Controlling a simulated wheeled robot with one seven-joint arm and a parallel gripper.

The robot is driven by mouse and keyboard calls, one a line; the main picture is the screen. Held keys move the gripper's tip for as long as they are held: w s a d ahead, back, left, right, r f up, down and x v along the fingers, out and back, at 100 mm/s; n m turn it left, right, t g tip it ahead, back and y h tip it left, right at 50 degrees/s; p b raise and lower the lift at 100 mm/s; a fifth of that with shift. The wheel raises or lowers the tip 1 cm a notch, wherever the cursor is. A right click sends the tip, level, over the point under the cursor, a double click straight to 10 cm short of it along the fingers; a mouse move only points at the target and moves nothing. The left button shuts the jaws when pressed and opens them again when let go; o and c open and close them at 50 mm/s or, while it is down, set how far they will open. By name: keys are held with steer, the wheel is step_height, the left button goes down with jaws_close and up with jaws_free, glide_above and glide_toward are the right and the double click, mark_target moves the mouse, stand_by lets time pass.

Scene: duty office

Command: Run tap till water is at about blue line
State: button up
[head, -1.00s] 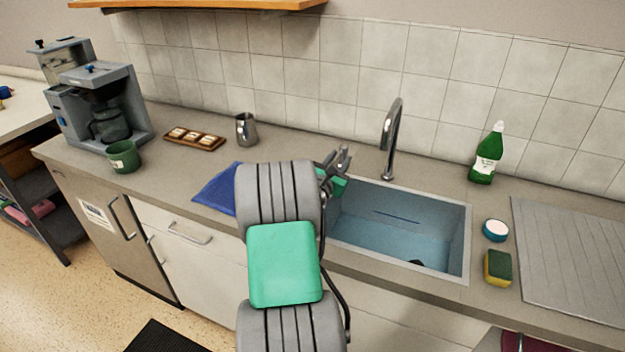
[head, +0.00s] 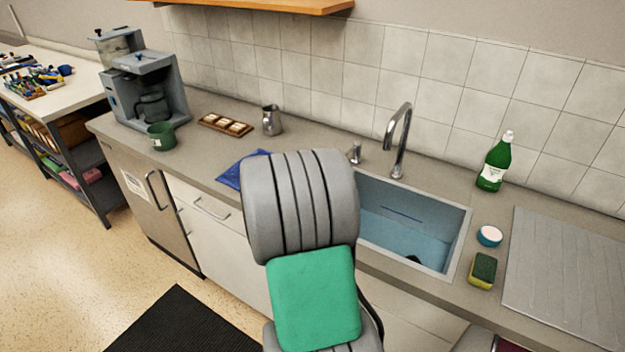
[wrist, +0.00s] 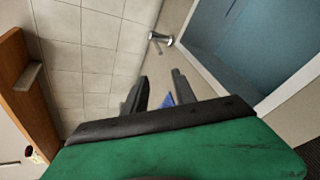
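The tall chrome tap spout (head: 401,135) rises behind the sink (head: 455,249), and no stream shows under it. The small tap handle (head: 355,153) stands on the counter left of the spout. It also shows in the wrist view (wrist: 161,38), ahead of my gripper and apart from it. The blue line (head: 401,213) is marked on the sink's far inner wall. The basin looks bluish; I cannot tell its water level. My gripper (wrist: 160,76) is open, with nothing between its fingers. In the head view it is hidden behind my arm.
A blue cloth (head: 240,172) lies left of the sink. A metal jug (head: 272,121), a green mug (head: 160,137) and a coffee machine (head: 150,90) stand further left. A green bottle (head: 495,162), a round tub (head: 489,236) and a sponge (head: 483,269) are right. A wooden shelf (wrist: 30,100) hangs above.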

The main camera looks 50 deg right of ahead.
steer(key=shift+m+t+y, duration=0.3)
steer(key=shift+m+y, duration=0.5)
steer(key=shift+y, duration=0.1)
steer(key=a, duration=0.1)
steer(key=w+a, duration=0.1)
steer(key=a, duration=0.1)
steer(key=a+f, duration=0.1)
steer(key=a, duration=0.1)
steer(key=shift+w+a, duration=0.2)
steer(key=shift+w, duration=0.1)
